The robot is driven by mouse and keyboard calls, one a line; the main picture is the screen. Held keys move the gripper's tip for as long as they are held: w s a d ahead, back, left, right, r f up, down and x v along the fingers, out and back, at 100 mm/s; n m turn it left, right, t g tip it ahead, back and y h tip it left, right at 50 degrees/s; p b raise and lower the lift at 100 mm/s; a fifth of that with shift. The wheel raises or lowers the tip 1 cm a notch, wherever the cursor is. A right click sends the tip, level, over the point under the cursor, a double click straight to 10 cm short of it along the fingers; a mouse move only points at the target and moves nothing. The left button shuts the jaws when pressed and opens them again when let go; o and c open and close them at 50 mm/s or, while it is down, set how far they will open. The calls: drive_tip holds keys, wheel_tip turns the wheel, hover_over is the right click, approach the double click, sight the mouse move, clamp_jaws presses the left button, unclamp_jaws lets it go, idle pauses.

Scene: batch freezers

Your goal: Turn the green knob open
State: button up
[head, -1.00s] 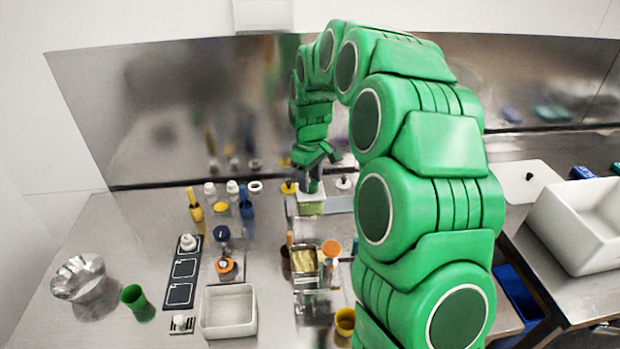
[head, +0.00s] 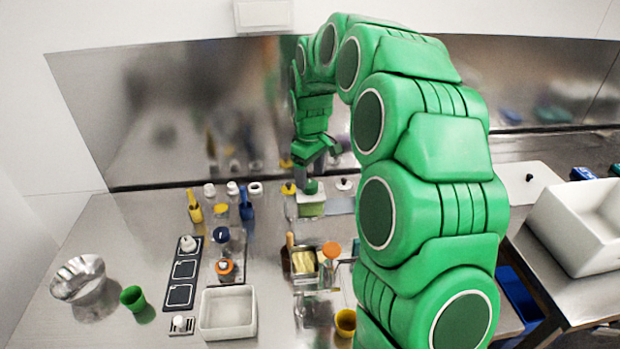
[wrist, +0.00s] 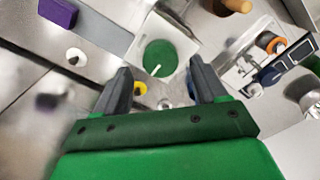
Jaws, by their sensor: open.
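The green knob (wrist: 160,57) is a round disc with a white pointer line, on top of a white box (wrist: 184,31) in the wrist view. In the head view the knob (head: 311,187) sits on the box with a green front (head: 311,209), near the back of the counter. My gripper (wrist: 161,70) is open and empty. Its two dark fingers lie either side of the knob in the wrist picture. In the head view my gripper (head: 318,158) is above the knob with a small gap, apart from it.
A yellow knob (head: 289,188) and a small black-knobbed white lid (head: 344,184) flank the box. Nearer stand an orange-topped item (head: 331,250) and a yellow cup (head: 345,321). A white tray (head: 228,312), a green cup (head: 132,298) and a metal bowl (head: 78,277) are at left.

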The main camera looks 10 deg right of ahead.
sight(310, 185)
wheel_tip(310, 185, up, 6)
drive_tip(key=shift+f, duration=0.2)
drive_tip(key=shift+s, duration=0.1)
drive_tip(key=shift+s+r, duration=0.1)
drive_tip(key=shift+s, duration=0.15)
drive_tip(key=s+d+m, duration=0.2)
drive_tip(key=s+m, duration=0.1)
drive_tip(key=s, duration=1.1)
drive_tip(key=s+d+m+g, duration=0.1)
drive_tip(key=s+d+m, duration=0.1)
drive_tip(key=s, duration=1.3)
drive_tip(key=s+d+m, duration=0.2)
drive_tip(key=s+m, duration=0.2)
drive_tip(key=s, duration=1.1)
drive_tip(key=shift+r+g, duration=0.35)
drive_tip(key=shift+g, duration=0.05)
